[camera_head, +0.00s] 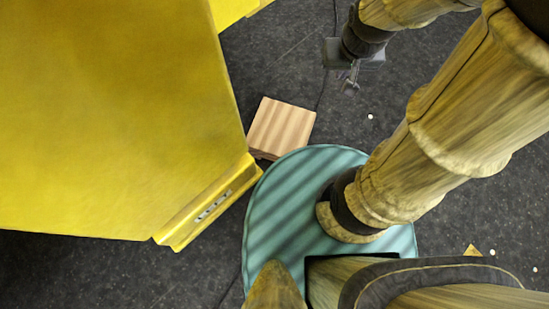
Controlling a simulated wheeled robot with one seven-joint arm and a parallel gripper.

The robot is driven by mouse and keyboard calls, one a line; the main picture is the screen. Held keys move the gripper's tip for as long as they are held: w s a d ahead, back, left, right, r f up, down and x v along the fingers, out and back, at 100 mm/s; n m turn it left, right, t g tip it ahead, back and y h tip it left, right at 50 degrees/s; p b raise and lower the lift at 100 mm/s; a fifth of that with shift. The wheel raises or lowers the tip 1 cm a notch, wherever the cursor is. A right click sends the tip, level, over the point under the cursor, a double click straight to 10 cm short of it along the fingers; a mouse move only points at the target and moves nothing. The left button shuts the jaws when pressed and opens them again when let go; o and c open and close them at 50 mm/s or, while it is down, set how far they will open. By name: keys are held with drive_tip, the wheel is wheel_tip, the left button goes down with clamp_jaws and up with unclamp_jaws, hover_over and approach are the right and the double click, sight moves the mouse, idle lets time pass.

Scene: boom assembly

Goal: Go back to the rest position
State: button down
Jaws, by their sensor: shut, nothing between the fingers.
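My gripper (351,80) is at the upper middle of the head view, small and dark grey, at the end of my wood-patterned arm. Its fingers are together with nothing between them. It hangs over the dark floor, apart from the yellow structure and to the upper right of the striped block. My arm comes down from the upper right to its base on the teal round platform (280,215).
A large yellow structure (110,110) fills the left side, with a ledge (210,207) at its lower right corner. A pinkish striped block (281,126) lies between it and the platform. Dark speckled floor (280,60) is clear around the gripper. Small pale dots lie at right.

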drive_tip(key=w+p+v, duration=0.3)
drive_tip(key=p+v, duration=0.9)
drive_tip(key=v, duration=0.1)
drive_tip(key=w+r+p+v, duration=0.1)
drive_tip(key=w+p+v, duration=0.2)
drive_tip(key=p+v, duration=1)
drive_tip(key=w+r+p+v, duration=0.1)
drive_tip(key=w+p+v, duration=0.2)
drive_tip(key=p+v, duration=1)
drive_tip(key=shift+w+r, duration=0.15)
drive_tip(key=shift+r, duration=0.05)
drive_tip(key=shift+d+f, duration=0.1)
